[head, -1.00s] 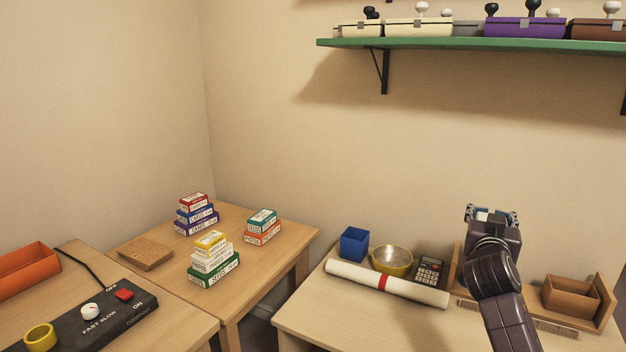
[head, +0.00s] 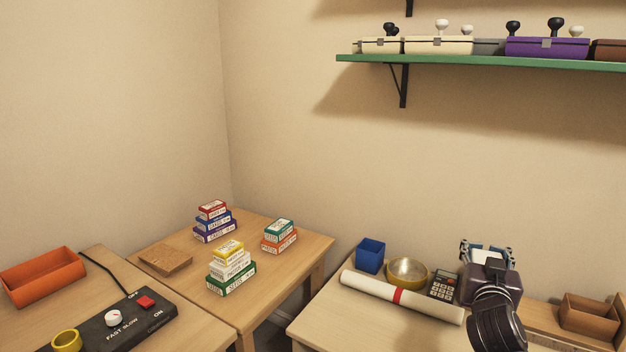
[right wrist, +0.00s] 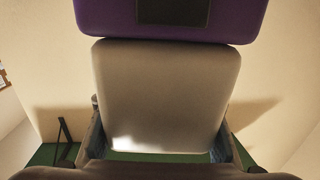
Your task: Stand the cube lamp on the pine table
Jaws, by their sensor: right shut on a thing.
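My right gripper (head: 487,254) is seen from behind in the head view, above the back of the right-hand table. It is shut on a pale block that sits against a purple part, which appears to be the cube lamp (right wrist: 168,95). In the right wrist view its fingers (right wrist: 161,143) lie on both sides of the pale block. The purple part fills the top of that view and bears a dark rectangle. In the head view the gripper hides most of the lamp. Three light wood tables show; I cannot tell which is the pine table. My left gripper is not in view.
The right table (head: 312,328) holds a blue cup (head: 370,256), bowl (head: 407,272), paper roll (head: 415,298) and calculator (head: 444,286). A green shelf (head: 440,60) runs above.

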